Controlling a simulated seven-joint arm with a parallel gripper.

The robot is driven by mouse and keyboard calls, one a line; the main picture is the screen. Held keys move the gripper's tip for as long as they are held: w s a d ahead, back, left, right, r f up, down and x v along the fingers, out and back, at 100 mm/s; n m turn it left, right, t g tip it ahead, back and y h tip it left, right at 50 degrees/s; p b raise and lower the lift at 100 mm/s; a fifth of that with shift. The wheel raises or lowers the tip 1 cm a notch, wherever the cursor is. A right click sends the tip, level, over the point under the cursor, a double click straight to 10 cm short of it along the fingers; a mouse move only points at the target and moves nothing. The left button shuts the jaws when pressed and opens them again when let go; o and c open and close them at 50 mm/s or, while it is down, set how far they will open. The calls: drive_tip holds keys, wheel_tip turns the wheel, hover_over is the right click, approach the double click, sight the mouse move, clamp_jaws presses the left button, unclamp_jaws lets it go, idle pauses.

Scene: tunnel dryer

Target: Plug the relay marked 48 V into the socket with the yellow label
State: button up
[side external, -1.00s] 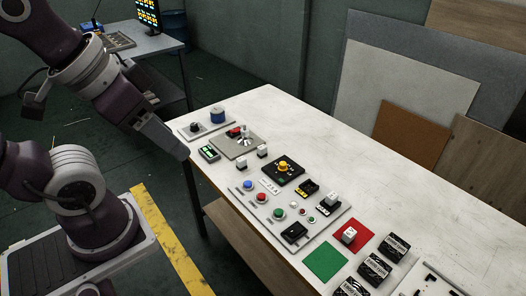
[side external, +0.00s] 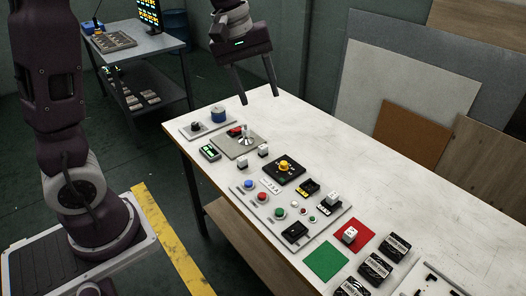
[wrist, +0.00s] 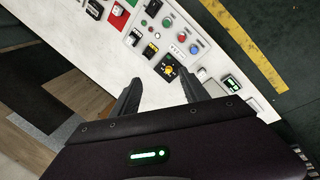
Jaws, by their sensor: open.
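Small white relay-like blocks stand on the table: one on the red mat (side external: 350,236), one in a black socket at the panel's right end (side external: 332,199), and two near the panel's far left, the first (side external: 263,151) beside the second (side external: 242,163). Their markings are too small to read. An empty black socket (side external: 310,187) with a yellow patch sits on the grey panel; it also shows in the wrist view (wrist: 150,50). My gripper (side external: 259,95) is open and empty, high above the table's far end. Its fingers also show in the wrist view (wrist: 160,86).
The grey panel (side external: 242,190) carries coloured buttons and a black rocker. A black plate with a yellow knob (side external: 284,167) stands beside it. A green mat (side external: 325,261) and several black boxes (side external: 375,268) lie at the near end. The table's back right (side external: 400,170) is clear.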

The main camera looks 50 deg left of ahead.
drive_tip(key=w+a+f+n+g, duration=0.1)
drive_tip(key=w+a+f+n, duration=0.25)
drive_tip(key=w+f, duration=0.25)
drive_tip(key=n+g+y, duration=0.2)
drive_tip(key=n+y, duration=0.1)
drive_tip(key=n, duration=0.1)
hover_over(263, 146)
drive_tip(key=d, duration=0.1)
drive_tip(key=f, duration=1.9)
drive_tip(key=shift+s+d+f, duration=0.1)
drive_tip(key=shift+s+f, duration=0.15)
drive_tip(key=f, duration=0.4)
drive_tip(key=a+f, duration=0.1)
drive_tip(key=f, duration=0.2)
drive_tip(key=shift+w+a, duration=0.1)
drive_tip(key=shift+w, duration=0.15)
clamp_jaws()
